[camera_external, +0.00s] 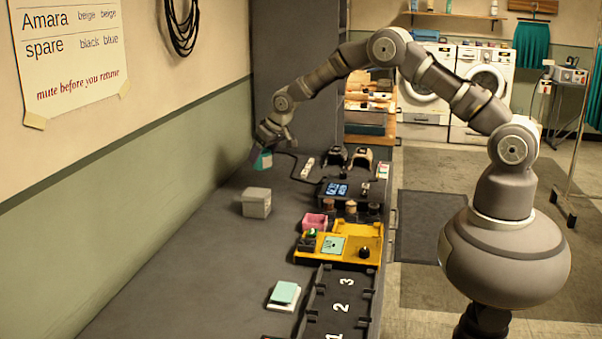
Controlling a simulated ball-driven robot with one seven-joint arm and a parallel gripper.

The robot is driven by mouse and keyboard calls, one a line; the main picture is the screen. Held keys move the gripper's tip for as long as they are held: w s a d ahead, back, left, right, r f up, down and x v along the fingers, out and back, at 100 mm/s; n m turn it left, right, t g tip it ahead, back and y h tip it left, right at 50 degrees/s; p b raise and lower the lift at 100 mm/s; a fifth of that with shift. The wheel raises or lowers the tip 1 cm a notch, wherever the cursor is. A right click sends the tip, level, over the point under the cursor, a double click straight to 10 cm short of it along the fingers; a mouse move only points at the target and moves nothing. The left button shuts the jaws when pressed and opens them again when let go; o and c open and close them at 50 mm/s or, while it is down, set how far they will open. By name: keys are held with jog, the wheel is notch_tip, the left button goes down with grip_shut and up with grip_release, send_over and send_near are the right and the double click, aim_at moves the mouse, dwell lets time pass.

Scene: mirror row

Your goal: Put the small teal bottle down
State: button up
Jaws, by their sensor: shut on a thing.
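The small teal bottle (264,160) is at the far left part of the grey counter, close to the wall. My gripper (262,146) is above it, pointing down, and is shut on it. The fingers and the bottle's upper part are small and hard to separate in this view. I cannot tell whether the bottle's base touches the counter or hangs just above it.
A grey box (256,203) stands on the counter (190,265) nearer the camera. A dark device with a blue display (337,189), a pink holder (315,221), a yellow tray (370,251) and a black numbered rack (340,305) line the right side. The left counter is clear.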

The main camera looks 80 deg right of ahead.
jog(key=s+a+n+y, duration=0.2)
jog(key=a+n+y, duration=0.35)
jog(key=a, duration=2.75)
jog(key=shift+n+t+h, duration=0.3)
jog(key=shift+n+h, duration=0.55)
jog(key=shift+n, duration=0.1)
jog(key=f+b, duration=0.1)
jog(key=f, duration=0.2)
jog(key=f+b, duration=0.1)
jog(key=f, duration=0.2)
jog(key=f+b, duration=0.2)
jog(key=f, duration=0.1)
jog(key=shift+a+f, duration=0.4)
jog(key=shift+r, duration=0.15)
jog(key=o, duration=1.2)
jog(key=shift+f, duration=0.2)
